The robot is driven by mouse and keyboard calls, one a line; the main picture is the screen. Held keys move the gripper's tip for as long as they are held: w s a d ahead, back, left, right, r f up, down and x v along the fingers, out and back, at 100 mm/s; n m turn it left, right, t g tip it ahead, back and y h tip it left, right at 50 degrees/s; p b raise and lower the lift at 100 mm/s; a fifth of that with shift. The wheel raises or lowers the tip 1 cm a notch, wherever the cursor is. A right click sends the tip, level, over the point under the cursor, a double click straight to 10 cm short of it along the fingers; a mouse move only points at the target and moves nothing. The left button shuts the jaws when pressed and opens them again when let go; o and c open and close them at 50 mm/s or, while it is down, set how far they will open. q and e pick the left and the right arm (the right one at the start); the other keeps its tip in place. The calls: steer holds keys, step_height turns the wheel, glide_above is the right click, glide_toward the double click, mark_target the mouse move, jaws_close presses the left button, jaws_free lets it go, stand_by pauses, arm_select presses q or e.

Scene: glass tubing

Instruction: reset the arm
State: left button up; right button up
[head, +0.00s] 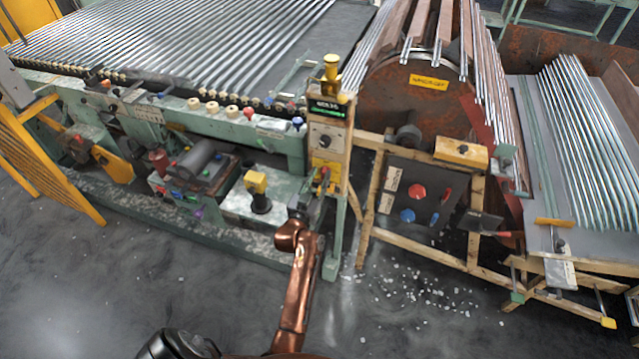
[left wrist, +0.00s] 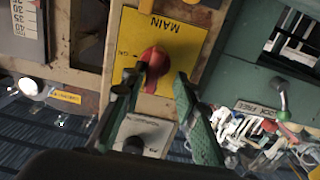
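My left arm, copper-coloured, reaches up to the narrow control post of the machine in the head view. My left gripper (head: 319,197) is at the post's yellow plate (head: 321,178), where it is small and partly hidden. In the left wrist view my left gripper (left wrist: 160,78) has its two green fingers apart with nothing held between them. A red rotary knob (left wrist: 154,60) on the yellow "MAIN" plate (left wrist: 190,32) is just beyond the fingertips. The left fingertip overlaps the knob's lower edge; I cannot tell whether they touch. My right gripper is not in view.
A green machine bed (head: 245,130) with rows of glass tubes stands left of the post. A rusty drum (head: 400,95) and a panel with red and blue buttons (head: 415,200) stand right. White shards (head: 420,290) litter the floor. Open floor (head: 200,275) lies in front.

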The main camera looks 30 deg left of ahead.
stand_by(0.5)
